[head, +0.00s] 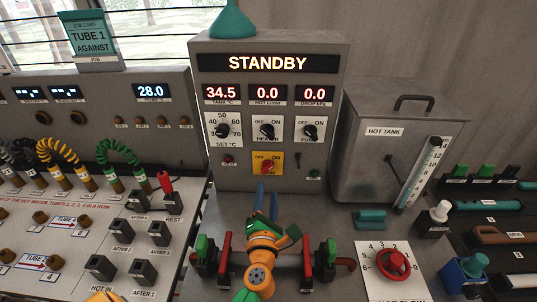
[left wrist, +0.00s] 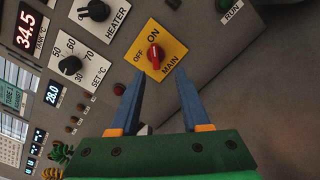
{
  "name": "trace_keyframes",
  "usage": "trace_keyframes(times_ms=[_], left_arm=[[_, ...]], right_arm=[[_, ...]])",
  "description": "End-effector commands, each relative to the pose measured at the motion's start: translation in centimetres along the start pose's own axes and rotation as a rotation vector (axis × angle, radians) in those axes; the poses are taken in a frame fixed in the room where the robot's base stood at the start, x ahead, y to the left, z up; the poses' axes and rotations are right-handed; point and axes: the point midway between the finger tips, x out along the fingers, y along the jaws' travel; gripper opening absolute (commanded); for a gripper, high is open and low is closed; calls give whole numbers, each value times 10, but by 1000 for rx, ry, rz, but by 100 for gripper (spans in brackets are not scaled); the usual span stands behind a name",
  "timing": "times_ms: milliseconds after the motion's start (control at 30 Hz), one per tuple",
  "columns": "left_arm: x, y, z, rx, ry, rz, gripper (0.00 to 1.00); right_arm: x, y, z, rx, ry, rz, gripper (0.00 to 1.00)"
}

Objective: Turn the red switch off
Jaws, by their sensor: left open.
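The red switch is a red knob (head: 268,167) on a yellow plate marked OFF, ON and MAIN, low on the grey panel's front. In the left wrist view the red knob (left wrist: 154,57) appears to point toward ON. My left gripper (head: 266,188) is in front of and below the switch in the head view, its blue fingers reaching toward the panel. In the left wrist view the left gripper (left wrist: 157,76) is open and empty. The knob shows just beyond its fingertips, with a gap. My right gripper is not in view.
Black HEATER and PUMP knobs sit above the switch on the panel (head: 338,60). Red and green handled valves (head: 225,250) stand near my left arm. A hot tank (head: 385,150) is on the right, with a red round valve (head: 392,264) in front of it.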

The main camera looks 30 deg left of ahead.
Motion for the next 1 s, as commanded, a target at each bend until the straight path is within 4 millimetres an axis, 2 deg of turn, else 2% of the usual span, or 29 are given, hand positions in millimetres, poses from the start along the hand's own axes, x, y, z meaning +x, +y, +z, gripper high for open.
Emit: trace_keyframes(times_ms=[167, 400, 767, 1000], left_arm=[[8, -1, -7, -27, 31, 5, 46], [41, -1, -8, -23, 29, 5, 46], [92, -2, -10, -22, 27, 5, 46], [99, 0, -8, -22, 28, 4, 46]], right_arm=[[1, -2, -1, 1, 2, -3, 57], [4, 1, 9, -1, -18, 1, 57], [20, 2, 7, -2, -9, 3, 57], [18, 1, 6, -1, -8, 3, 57]])
